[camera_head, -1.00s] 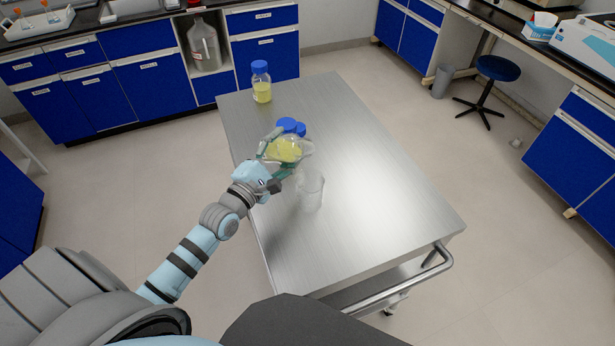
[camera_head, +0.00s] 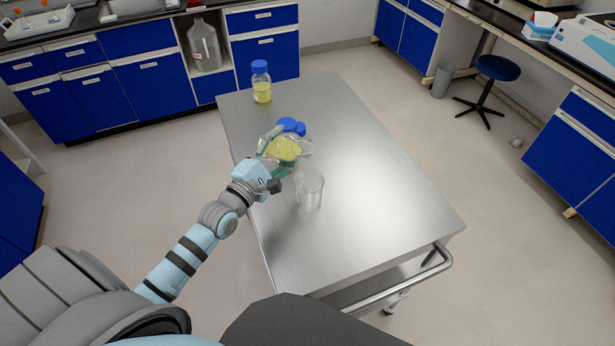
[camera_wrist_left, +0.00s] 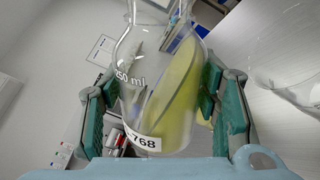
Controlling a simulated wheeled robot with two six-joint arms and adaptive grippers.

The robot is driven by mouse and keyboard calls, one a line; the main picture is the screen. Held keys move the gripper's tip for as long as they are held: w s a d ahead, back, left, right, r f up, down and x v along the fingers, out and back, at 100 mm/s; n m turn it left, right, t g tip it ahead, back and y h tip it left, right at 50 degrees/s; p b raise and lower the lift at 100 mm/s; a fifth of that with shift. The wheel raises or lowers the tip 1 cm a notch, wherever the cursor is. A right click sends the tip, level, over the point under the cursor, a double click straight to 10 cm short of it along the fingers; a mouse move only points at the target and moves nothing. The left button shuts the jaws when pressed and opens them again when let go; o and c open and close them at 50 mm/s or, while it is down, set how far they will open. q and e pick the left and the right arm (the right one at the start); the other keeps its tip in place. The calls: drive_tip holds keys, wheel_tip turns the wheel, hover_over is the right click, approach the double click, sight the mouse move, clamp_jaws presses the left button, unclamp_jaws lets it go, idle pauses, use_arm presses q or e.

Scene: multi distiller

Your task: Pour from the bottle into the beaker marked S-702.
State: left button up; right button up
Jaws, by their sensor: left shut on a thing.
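My left gripper (camera_head: 281,152) is shut around a clear bottle (camera_wrist_left: 150,75) of yellow liquid. The bottle reads 250 ml, with a label ending in 768. It is held tilted above the metal table, and its liquid lies slanted along one side. Its mouth is cut off in the left wrist view. A clear glass beaker (camera_head: 309,190) stands upright on the table, just in front of and right of the held bottle; no marking on it is legible. Clear glass also shows at the right edge of the left wrist view. My right gripper is not in view.
Blue caps (camera_head: 290,125) show right behind the held bottle; what they sit on is hidden. Another blue-capped bottle (camera_head: 261,82) of yellow liquid stands at the table's far left corner. The metal table (camera_head: 390,215) is clear on its right and near parts.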

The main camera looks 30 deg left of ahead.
use_arm(q)
drive_tip(key=shift+a+f+m+b, duration=0.1)
drive_tip(key=shift+m+b, duration=0.25)
drive_tip(key=shift+m, duration=0.45)
idle(1.5)
drive_tip(key=shift+a+f+m+b, duration=0.2)
drive_tip(key=shift+f+m+b, duration=0.7)
drive_tip(key=shift+b, duration=0.3)
idle(1.3)
drive_tip(key=shift+d+m+h+b, duration=0.1)
drive_tip(key=shift+m+h+b, duration=0.2)
drive_tip(key=shift+m, duration=0.7)
idle(2.2)
